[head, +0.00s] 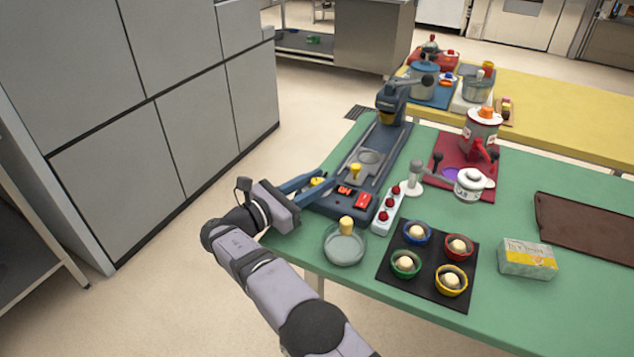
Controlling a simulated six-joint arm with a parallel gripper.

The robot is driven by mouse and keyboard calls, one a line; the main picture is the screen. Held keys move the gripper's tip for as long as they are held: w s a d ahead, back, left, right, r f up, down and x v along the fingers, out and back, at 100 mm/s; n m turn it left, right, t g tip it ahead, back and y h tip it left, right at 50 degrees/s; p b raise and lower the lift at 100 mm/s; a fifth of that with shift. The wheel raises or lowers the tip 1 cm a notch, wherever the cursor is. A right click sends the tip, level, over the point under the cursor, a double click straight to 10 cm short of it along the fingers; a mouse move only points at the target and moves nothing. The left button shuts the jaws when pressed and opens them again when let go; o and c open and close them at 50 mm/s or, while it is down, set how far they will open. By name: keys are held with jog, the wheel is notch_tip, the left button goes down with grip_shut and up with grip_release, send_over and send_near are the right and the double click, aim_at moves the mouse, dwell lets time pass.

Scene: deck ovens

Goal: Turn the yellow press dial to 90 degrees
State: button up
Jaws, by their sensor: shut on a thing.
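The dark blue press (385,165) stands along the left side of the green table. Its front panel carries a small red-lit display (345,190), too small to read surely, and a red switch (362,201). The yellow dial (317,181) sits at the panel's left end, partly hidden by my fingers. My gripper (316,182) reaches in from the left, its blue fingers shut on the yellow dial. The dial's angle cannot be read from here. Another yellow knob (355,169) stands on the press behind the panel, clear of my gripper.
A white strip with red buttons (387,210) lies right of the press. A round glass dish with a yellow knob (345,246) is in front. A black mat (410,281) holds several coloured cups. A box (527,260) and a brown board (590,228) lie right.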

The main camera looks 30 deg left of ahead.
aim_at(312, 184)
jog(key=o, duration=1.1)
jog(key=shift+c, duration=0.2)
jog(key=shift+s, duration=0.1)
jog(key=shift+b+v, duration=0.35)
jog(key=shift+v, duration=3.25)
jog(key=shift+c, duration=0.2)
